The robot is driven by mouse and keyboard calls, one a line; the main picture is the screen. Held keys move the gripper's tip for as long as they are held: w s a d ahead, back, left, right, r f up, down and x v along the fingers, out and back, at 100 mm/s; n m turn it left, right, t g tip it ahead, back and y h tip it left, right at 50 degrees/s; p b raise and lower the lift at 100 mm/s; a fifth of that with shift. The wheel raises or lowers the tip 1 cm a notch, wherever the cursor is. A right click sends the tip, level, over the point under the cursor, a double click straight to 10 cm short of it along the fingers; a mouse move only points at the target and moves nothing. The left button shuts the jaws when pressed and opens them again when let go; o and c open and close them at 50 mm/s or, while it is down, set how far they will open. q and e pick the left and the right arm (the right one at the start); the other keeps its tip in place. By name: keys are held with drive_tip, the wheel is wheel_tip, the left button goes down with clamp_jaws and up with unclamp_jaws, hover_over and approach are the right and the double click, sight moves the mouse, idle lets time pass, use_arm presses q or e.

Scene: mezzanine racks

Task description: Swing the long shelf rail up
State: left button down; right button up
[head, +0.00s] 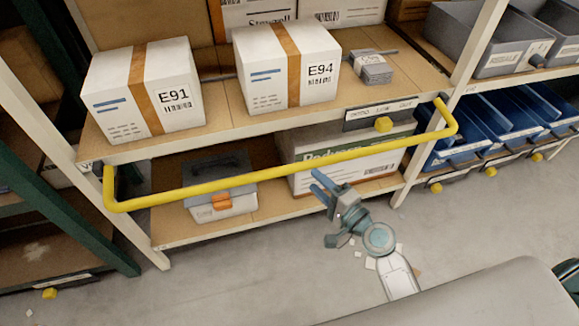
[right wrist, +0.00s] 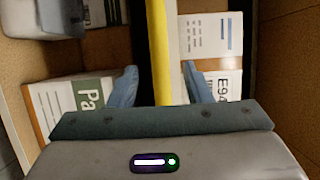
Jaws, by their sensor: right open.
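The long yellow shelf rail (head: 285,168) runs across the front of the rack, below the upper shelf board. Its two ends bend back to dark pivots at the left and right of the rack. My right gripper (head: 319,188) is just below and in front of the rail's middle, with its blue fingers pointing at the rack. In the right wrist view the rail (right wrist: 160,50) runs between the two spread fingertips (right wrist: 158,85). The fingers are apart and do not visibly touch it. My left gripper is in neither view.
Boxes E91 (head: 140,90) and E94 (head: 284,68) stand on the upper shelf behind the rail. A toolbox (head: 222,188) and a large white carton (head: 305,180) sit on the lower shelf. Blue bins (head: 490,125) fill the bay at right. Paper scraps lie on the floor.

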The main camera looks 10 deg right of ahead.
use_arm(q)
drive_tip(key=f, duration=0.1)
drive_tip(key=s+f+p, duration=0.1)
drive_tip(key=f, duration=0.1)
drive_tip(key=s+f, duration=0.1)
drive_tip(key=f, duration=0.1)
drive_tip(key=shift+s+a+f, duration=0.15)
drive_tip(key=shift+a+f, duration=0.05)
use_arm(e)
drive_tip(key=x, duration=0.9)
drive_tip(key=shift+w, duration=0.25)
drive_tip(key=shift+f, duration=0.1)
drive_tip(key=shift+c, duration=0.3)
use_arm(q)
drive_tip(key=shift+p, duration=0.3)
use_arm(e)
clamp_jaws()
